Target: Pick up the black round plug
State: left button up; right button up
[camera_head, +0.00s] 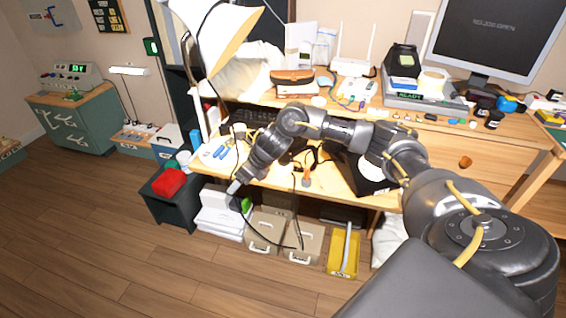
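My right arm reaches in from the right across the workbench (330,190). Its gripper (234,187) points down and left at the bench's front edge, above the white boxes. The fingers are small and blurred here, so I cannot tell whether they are open or shut. A thin black cable (266,252) loops down in front of the drawers and up past the bench edge. I cannot make out a black round plug; it may be hidden by my gripper or too small to see. My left gripper is not in view.
White boxes (218,222), beige drawers (267,228) and a yellow bin (344,258) stand under the bench. A dark bin (160,203) with a red thing is at left. A lamp (225,35) overhangs the bench. The wooden floor at front left is clear.

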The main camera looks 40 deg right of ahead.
jog(key=d+r+n+h, duration=0.1)
jog(key=d+r+n, duration=0.1)
jog(key=d+r, duration=0.6)
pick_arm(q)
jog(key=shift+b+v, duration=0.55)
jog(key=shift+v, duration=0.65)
pick_arm(e)
jog(key=n+g, duration=0.1)
jog(key=g, duration=0.1)
send_near(284, 156)
jog(key=shift+x, duration=1.7)
jog(key=x, duration=0.4)
jog(key=shift+s+a+f+b, duration=0.1)
jog(key=shift+s+f+b, duration=0.1)
jog(key=shift+b, duration=0.15)
jog(key=shift+w+f, duration=0.15)
jog(key=shift+f, duration=0.1)
jog(key=shift+a+f, duration=0.1)
jog(key=shift+f, duration=0.05)
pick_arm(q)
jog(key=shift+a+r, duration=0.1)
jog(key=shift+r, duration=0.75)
pick_arm(e)
jog(key=c, duration=1)
